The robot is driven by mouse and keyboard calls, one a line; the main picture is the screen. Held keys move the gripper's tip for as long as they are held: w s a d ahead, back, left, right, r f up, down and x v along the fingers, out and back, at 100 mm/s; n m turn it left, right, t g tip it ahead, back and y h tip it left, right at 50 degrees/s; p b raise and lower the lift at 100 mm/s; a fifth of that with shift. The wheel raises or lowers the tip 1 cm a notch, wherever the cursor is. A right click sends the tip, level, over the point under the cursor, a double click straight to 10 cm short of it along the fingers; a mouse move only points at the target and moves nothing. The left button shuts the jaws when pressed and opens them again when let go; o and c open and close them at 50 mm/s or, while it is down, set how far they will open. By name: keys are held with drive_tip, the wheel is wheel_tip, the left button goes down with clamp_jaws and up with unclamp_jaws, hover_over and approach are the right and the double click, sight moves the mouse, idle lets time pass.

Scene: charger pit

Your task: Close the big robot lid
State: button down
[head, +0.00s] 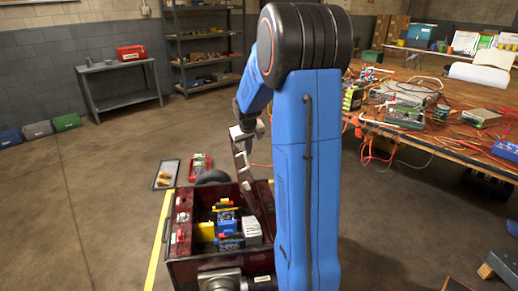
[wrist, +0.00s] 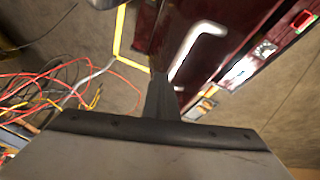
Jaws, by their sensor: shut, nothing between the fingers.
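The big robot is a dark red box (head: 180,268) on the floor, open at the top, with batteries and other parts inside. A narrow dark red panel, which looks like its lid (head: 243,172), stands raised at the box's right side, partly hidden by my blue arm. My gripper (wrist: 162,82) is shut and empty. In the head view it is near the raised panel's upper end, and its fingertips are hard to make out. The wrist view shows a dark red surface with a pale bar handle (wrist: 207,30) close beyond the fingers. I cannot tell whether they touch it.
A small tray (head: 166,174) and a red case (head: 200,168) lie on the floor behind the box. A cluttered workbench (head: 440,143) with hanging cables stands to the right. A yellow floor line (head: 157,245) runs left of the box, and the floor beyond it is clear.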

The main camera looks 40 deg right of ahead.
drive_tip(key=w+a+f+n+g+h, duration=0.1)
drive_tip(key=w+a+f+g+h, duration=0.1)
drive_tip(key=w+a+f+h, duration=0.5)
drive_tip(key=w+a+f+n+g+h, duration=0.15)
drive_tip(key=w+a+f, duration=0.35)
drive_tip(key=a+f, duration=0.65)
drive_tip(key=w+a+f+g+h, duration=0.1)
drive_tip(key=a+f+h, duration=0.2)
drive_tip(key=a+f, duration=0.3)
wheel_tip(320, 180, down, 2)
drive_tip(key=shift+w+f+g, duration=0.25)
drive_tip(key=shift+w+g, duration=0.1)
drive_tip(key=shift+s+f+n, duration=0.1)
drive_tip(key=shift+f+n, duration=0.05)
drive_tip(key=shift+n, duration=0.1)
